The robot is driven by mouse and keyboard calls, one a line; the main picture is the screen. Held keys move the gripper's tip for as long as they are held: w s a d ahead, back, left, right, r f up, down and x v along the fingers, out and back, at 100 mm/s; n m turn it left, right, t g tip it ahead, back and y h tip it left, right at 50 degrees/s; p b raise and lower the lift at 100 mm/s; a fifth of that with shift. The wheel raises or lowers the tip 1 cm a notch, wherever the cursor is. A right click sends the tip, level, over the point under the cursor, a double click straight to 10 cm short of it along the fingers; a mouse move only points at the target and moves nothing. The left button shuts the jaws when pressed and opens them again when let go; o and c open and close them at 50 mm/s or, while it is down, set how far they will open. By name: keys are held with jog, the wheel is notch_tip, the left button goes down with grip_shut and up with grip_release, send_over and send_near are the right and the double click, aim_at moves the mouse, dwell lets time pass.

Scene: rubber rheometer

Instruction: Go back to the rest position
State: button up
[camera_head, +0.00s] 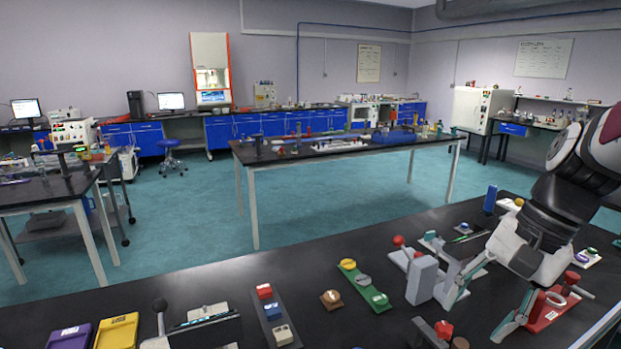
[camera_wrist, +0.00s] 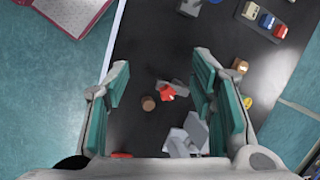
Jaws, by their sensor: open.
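My gripper (camera_head: 484,308) is at the right of the head view, above the black bench (camera_head: 210,280), with its fingers pointing down. Its two teal-padded fingers stand wide apart in the wrist view (camera_wrist: 163,75), and nothing is held between them. Below the gap, a small red-topped thing (camera_wrist: 168,92) and a brown round piece (camera_wrist: 148,103) lie on the bench. How high the fingertips are above the bench is hard to tell.
A grey block device (camera_head: 422,280) stands just left of my gripper. A red-based piece (camera_head: 548,308) is close at its right. A green strip (camera_head: 362,285) and a row of coloured blocks (camera_head: 272,313) lie further left. Bare bench lies between some items.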

jog(key=s+a+r+n+t+h, duration=0.3)
jog(key=s+a+n, duration=0.2)
jog(key=s+n, duration=0.4)
jog(key=shift+s+t+h, duration=0.3)
jog(key=shift+s+t, duration=0.1)
jog(key=shift+s, duration=0.8)
